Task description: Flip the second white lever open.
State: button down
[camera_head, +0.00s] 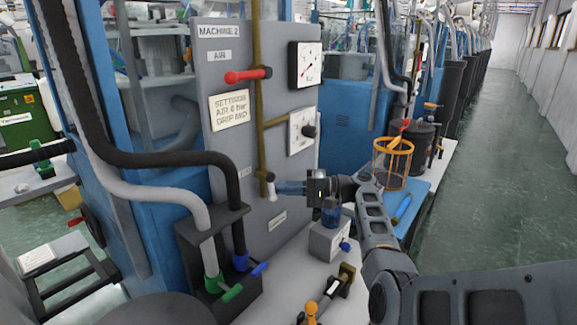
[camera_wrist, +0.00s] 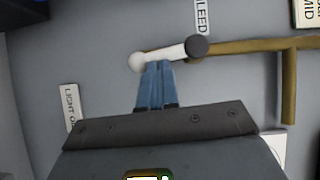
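A white lever (camera_head: 271,189) with a rounded end is on the lower part of the grey Machine 2 panel (camera_head: 222,130), at the foot of a brass pipe. In the wrist view the white lever (camera_wrist: 168,53) runs from a dark pivot beside a BLEED label to its pale knob. My gripper (camera_head: 280,187) reaches the lever from the right. In the wrist view the blue fingers of my gripper (camera_wrist: 156,66) are together, with their tips at the lever's edge near the knob. Whether they touch it I cannot tell. No lever shows between them.
A red lever (camera_head: 248,75) sits higher on the pipe, with two gauges at its right. Grey and black hoses with green and blue handles stand at the left. A small grey box (camera_head: 328,240) is below my gripper. An orange wire basket (camera_head: 392,163) stands behind my arm.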

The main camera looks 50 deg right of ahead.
jog(key=shift+a+f+m+t, duration=0.2)
jog(key=shift+m+t, duration=0.1)
jog(key=shift+m, duration=0.2)
dwell(0.4)
jog(key=b+v, duration=0.1)
jog(key=v, duration=0.6)
jog(key=shift+s+d+b, duration=0.25)
jog(key=shift+s+b, duration=0.05)
jog(key=shift+b, duration=0.05)
jog(key=shift+f, duration=0.1)
